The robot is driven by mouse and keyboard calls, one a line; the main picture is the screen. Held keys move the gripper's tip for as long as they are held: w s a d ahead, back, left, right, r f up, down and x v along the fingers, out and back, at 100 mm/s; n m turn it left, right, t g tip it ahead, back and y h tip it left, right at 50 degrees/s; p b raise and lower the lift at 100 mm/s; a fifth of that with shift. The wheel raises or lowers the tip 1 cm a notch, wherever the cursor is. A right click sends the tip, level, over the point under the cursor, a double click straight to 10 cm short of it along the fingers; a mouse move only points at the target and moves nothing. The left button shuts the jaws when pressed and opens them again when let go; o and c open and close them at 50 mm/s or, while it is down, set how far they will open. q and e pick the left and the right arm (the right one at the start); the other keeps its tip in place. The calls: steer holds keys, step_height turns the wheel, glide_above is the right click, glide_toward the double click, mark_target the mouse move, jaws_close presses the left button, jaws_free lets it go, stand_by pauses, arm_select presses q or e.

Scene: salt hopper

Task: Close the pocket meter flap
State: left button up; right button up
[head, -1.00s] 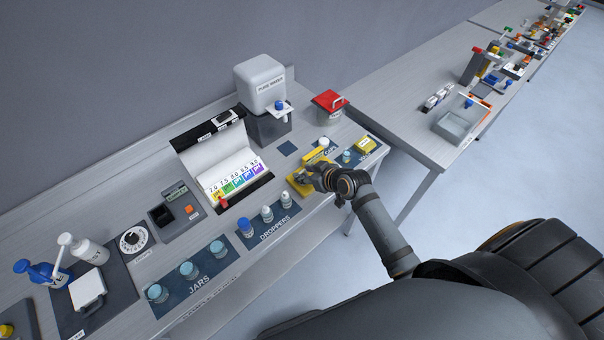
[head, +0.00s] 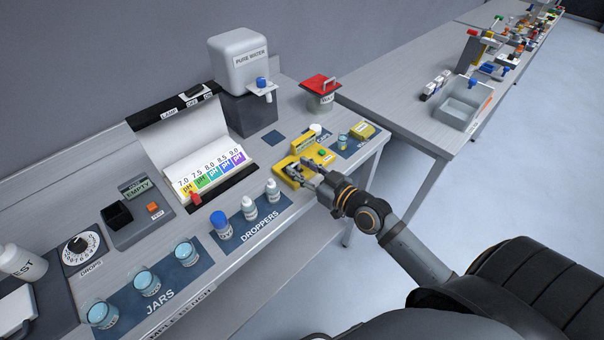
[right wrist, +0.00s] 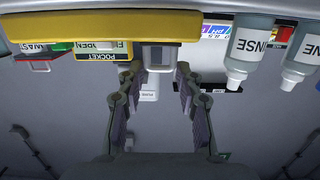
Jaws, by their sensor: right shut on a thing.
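The yellow pocket meter (head: 284,171) lies near the front edge of the bench, with a small display block and a green button at its back. My right gripper (head: 301,175) is at its front side. In the right wrist view the meter is a yellow bar (right wrist: 60,27) across the top, upside down. There the fingertips of my right gripper (right wrist: 157,76) are on both sides of a small grey block (right wrist: 159,57) on the meter, and they are shut on it. I cannot tell the flap's angle. My left gripper is not in view.
Dropper bottles (head: 249,208) stand left of the meter, jars (head: 148,282) further left. The pH chart (head: 211,168) and water dispenser (head: 239,65) are behind.

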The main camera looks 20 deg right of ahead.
steer(key=shift+f, duration=0.1)
steer(key=o, duration=0.9)
steer(key=shift+o, duration=0.2)
step_height(320, 180, up, 10)
stand_by(0.5)
